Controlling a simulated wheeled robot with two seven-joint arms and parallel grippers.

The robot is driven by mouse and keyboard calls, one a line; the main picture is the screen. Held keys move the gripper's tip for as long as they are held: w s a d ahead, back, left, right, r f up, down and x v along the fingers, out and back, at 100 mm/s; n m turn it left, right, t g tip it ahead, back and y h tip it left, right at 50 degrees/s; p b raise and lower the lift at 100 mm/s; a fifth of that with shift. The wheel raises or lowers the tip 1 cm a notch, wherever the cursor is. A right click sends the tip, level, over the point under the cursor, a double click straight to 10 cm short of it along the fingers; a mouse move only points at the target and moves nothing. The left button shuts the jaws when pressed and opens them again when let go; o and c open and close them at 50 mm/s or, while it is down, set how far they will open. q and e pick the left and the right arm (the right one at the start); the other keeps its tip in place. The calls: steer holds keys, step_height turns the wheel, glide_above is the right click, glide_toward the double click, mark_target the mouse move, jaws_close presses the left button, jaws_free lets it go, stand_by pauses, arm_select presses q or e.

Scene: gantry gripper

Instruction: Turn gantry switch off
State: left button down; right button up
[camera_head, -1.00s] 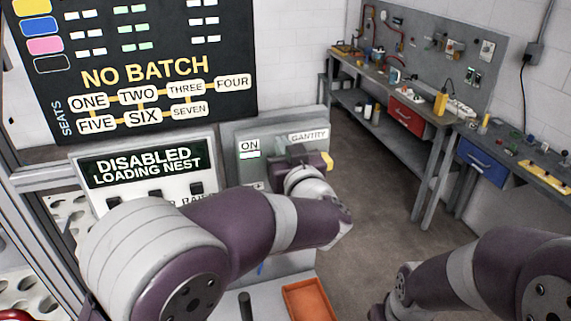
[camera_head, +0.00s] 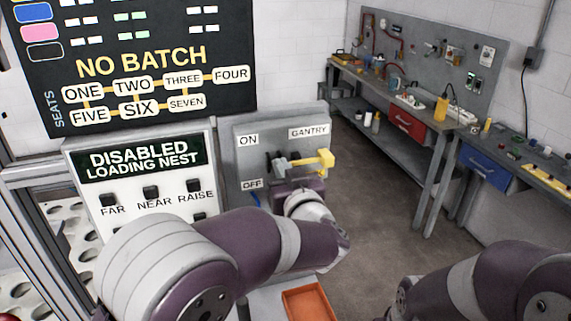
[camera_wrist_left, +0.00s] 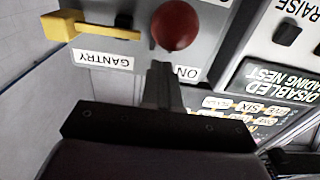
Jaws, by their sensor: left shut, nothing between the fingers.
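The gantry switch panel (camera_head: 236,160) is a grey box with an ON label at top left, OFF at lower left and GANTRY at top right. A yellow bar with a block end (camera_head: 325,160) sticks out at its right, lying level. It also shows in the left wrist view (camera_wrist_left: 100,29), which is upside down. There a red ball (camera_wrist_left: 177,25) sits by the ON label, just beyond my fingertips; I cannot tell if they touch. The head view does not show the ball. My left gripper (camera_head: 277,164) is shut and empty in front of the panel. My right gripper is out of view.
The loading nest panel (camera_head: 140,140), reading DISABLED, stands left of the switch panel. A black board (camera_head: 150,30) reading NO BATCH hangs above. An orange tray (camera_head: 311,303) lies below. Workbenches (camera_head: 425,125) stand right, beyond open floor.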

arm_select(q)
steer(key=shift+s+r+p, duration=0.15)
steer(key=shift+p, duration=0.2)
steer(key=shift+s+d+r+p, duration=0.25)
steer(key=shift+s+r+p, duration=0.2)
steer(key=shift+s, duration=0.15)
steer(key=v, duration=0.7)
steer(key=shift+s, duration=0.25)
steer(key=shift+w, duration=0.1)
steer(key=shift+d, duration=0.1)
